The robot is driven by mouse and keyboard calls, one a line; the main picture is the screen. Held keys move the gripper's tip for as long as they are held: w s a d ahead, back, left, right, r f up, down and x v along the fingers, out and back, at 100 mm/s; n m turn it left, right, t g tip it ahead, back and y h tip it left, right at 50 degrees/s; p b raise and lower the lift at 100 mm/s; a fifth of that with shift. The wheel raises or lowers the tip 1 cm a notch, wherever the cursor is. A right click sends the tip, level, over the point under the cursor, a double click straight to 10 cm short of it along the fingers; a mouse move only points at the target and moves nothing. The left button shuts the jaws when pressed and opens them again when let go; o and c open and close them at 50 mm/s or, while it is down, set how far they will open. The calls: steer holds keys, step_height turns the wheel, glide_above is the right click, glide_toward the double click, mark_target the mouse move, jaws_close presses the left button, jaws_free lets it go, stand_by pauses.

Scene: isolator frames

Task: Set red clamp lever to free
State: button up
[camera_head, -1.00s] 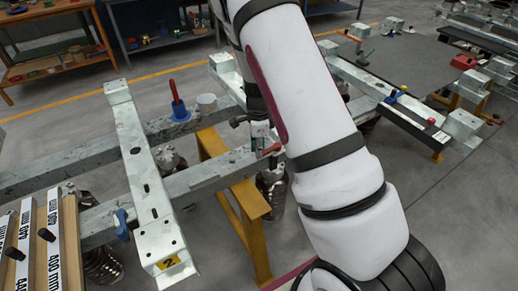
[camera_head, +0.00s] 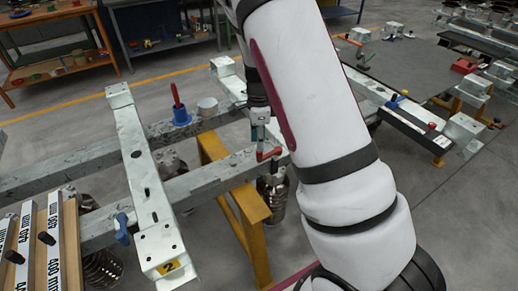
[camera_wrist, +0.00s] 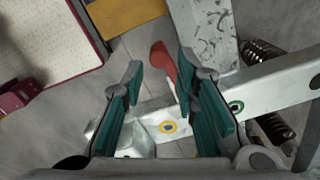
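The red clamp lever (camera_head: 268,154) stands at the right part of the near grey beam (camera_head: 205,184) in the head view. In the wrist view the red lever (camera_wrist: 163,60) shows just beyond the fingertips, nearer the right finger. My gripper (camera_wrist: 168,75) is open, with its two teal-padded fingers apart and nothing held. In the head view my gripper (camera_head: 260,132) points down right at the lever; contact cannot be told. A yellow-ringed mark (camera_wrist: 169,127) and a green-ringed mark (camera_wrist: 236,106) show on the metal below the lever.
A pale crossbar labelled 2 (camera_head: 147,190) lies across the beams at left. A yellow trestle (camera_head: 250,205) supports the frame. Coil springs (camera_wrist: 265,55) show at right.

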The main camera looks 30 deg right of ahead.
step_height(320, 180, up, 6)
steer(key=shift+r, duration=0.15)
stand_by(0.6)
steer(key=s+a+r+n+t, duration=0.1)
steer(key=s+a+r+n, duration=0.2)
steer(key=s+r+n, duration=0.3)
steer(key=s+a+r+n+t+y+p, duration=0.1)
steer(key=s+a+r+n, duration=0.3)
steer(key=s+r, duration=0.3)
steer(key=s+a+r+n+t, duration=0.1)
steer(key=s+a+r+n, duration=0.2)
steer(key=s+r+n, duration=0.3)
steer(key=s+r+n+t+h, duration=0.1)
steer(key=s+n, duration=0.5)
steer(key=s, duration=0.4)
steer(key=shift+s+a+r+p, duration=0.3)
steer(key=shift+s+a+p, duration=0.1)
steer(key=shift+p, duration=0.05)
